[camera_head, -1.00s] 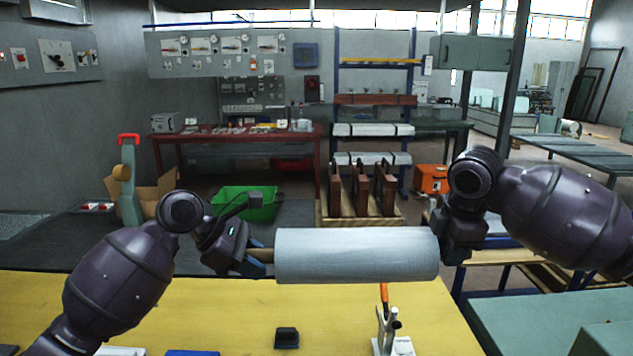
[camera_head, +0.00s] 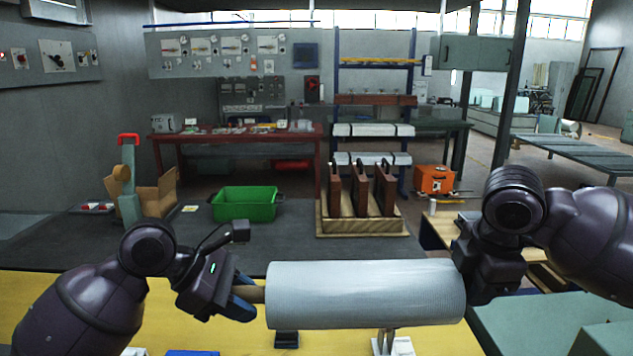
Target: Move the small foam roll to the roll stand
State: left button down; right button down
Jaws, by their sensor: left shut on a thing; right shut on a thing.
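The foam roll (camera_head: 365,293) is a pale grey-white cylinder with a brown core sticking out at its left end. It is held level between my two grippers, in front of the yellow table (camera_head: 40,292). My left gripper (camera_head: 248,298) is shut on the core at the left end. My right gripper (camera_head: 468,288) is at the right end of the roll, shut on it; its fingers are mostly hidden. A wooden stand (camera_head: 362,226) with several brown upright pieces stands on the dark surface behind; I cannot tell whether it is the roll stand.
A green crate (camera_head: 244,205) and a cardboard box (camera_head: 158,192) stand on the dark surface (camera_head: 230,240) behind. A small black block (camera_head: 287,339) and a clamp-like tool on a white base (camera_head: 402,346) are on the yellow table below the roll. A teal surface (camera_head: 560,325) is at the right.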

pick_arm(q)
jog(key=shift+s, duration=0.45)
pick_arm(e)
jog(key=shift+s, duration=0.45)
pick_arm(q)
jog(key=shift+f, duration=0.1)
pick_arm(e)
jog(key=shift+f, duration=0.1)
